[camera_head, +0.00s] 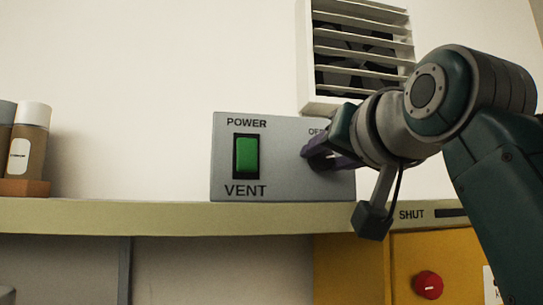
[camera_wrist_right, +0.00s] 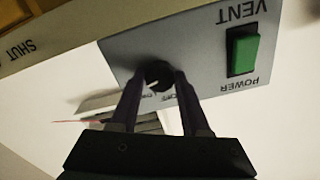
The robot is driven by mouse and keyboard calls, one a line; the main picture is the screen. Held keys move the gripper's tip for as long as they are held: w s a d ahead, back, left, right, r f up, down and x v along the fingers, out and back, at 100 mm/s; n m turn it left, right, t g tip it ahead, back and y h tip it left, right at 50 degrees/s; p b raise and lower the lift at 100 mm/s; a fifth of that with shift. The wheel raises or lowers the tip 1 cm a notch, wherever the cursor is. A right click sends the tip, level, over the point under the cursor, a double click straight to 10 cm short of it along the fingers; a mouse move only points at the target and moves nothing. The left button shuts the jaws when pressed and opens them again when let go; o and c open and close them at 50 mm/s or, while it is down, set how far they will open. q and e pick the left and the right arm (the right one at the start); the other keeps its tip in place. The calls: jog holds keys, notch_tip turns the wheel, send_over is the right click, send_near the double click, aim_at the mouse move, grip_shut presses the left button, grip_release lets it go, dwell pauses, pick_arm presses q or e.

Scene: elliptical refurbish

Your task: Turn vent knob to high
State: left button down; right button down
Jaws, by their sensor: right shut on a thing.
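The grey vent control box (camera_head: 285,180) stands on the shelf against the wall, with a green power switch (camera_head: 246,156) and the words POWER and VENT. My right gripper (camera_head: 320,154) reaches its right part from the right and hides the knob in the head view. In the right wrist view, the round black vent knob (camera_wrist_right: 158,73) sits between the fingertips of my right gripper (camera_wrist_right: 156,80), which is shut on it. A white mark shows on the knob's lower left there, facing small, partly hidden labels; one reads OFF. My left gripper is in neither view.
A slatted white vent (camera_head: 360,60) is on the wall above the box. Brown jars (camera_head: 28,140) stand at the far left of the shelf (camera_head: 120,217). A yellow cabinet with a red knob (camera_head: 428,285) is below. The shelf between jars and box is clear.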

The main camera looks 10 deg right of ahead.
jog(key=shift+m, duration=1.1)
jog(key=shift+c, duration=1.9)
grip_release()
